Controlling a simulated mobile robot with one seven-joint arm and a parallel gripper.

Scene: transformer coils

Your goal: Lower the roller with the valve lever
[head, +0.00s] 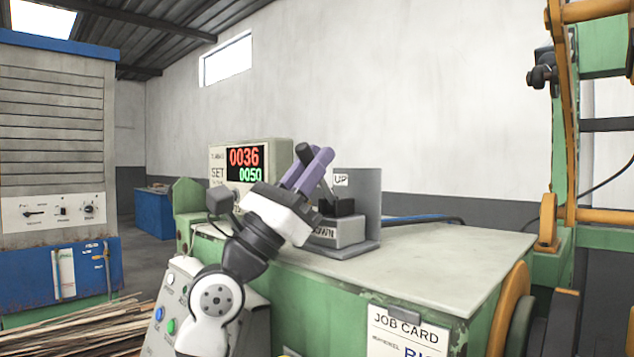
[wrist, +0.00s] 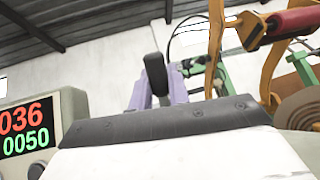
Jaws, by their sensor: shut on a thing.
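The valve lever (head: 303,152) has a black knob and stands on the grey valve block (head: 340,232), which is marked UP at the top and DOWN at the front. My gripper (head: 315,158) has purple fingers and is shut on the lever; the knob pokes out above the fingers. In the wrist view the black knob also shows (wrist: 155,74) between the purple fingers. The red roller (wrist: 294,21) is at the upper right of the wrist view, carried on orange arms. In the head view the roller is not visible.
A counter box (head: 248,165) reads 0036 and 0050 behind my gripper. A grey bracket (head: 366,205) stands beside the valve. The green machine's bench top (head: 430,260) is mostly clear, with a job card (head: 405,335) on its front. Orange arms (head: 567,120) rise at the right.

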